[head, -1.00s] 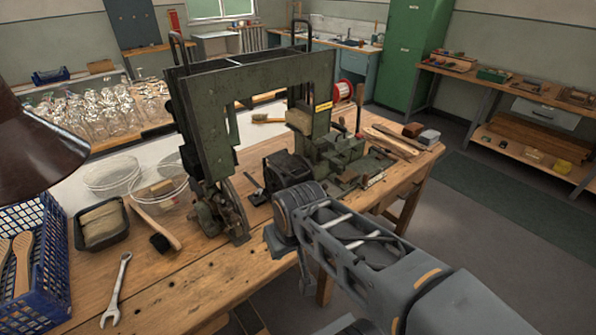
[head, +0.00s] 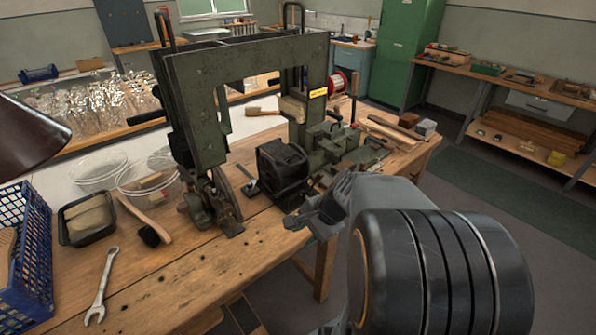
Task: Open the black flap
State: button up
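A black boxy part (head: 283,172) sits low at the middle of the green tufting machine (head: 245,62), on the wooden bench. Its dark front face looks upright and closed, but I cannot make out the flap's edges or hinge. My gripper (head: 306,216) is just right of and in front of this black part, near the bench's front edge. It points left and seems apart from the part. My own arm covers much of the lower right, and the small view of the fingers does not show their opening.
On the bench stand clear tubs (head: 148,180), a black tray (head: 88,217), a brush (head: 146,222), a wrench (head: 103,285) and a blue crate (head: 32,245). Wooden strips (head: 390,134) lie at the right end. The bench's front middle is clear.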

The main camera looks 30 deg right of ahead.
jog(key=w+d+f+m+t+y+b, duration=0.1)
jog(key=w+d+m+t, duration=0.35)
jog(key=m, duration=0.85)
jog(key=m+t+h, duration=0.2)
jog(key=m+t, duration=0.5)
jog(key=m, duration=1.6)
send_near(298, 163)
jog(key=b+x, duration=0.1)
jog(key=x, duration=0.9)
jog(key=shift+w+f, duration=0.2)
grip_shut()
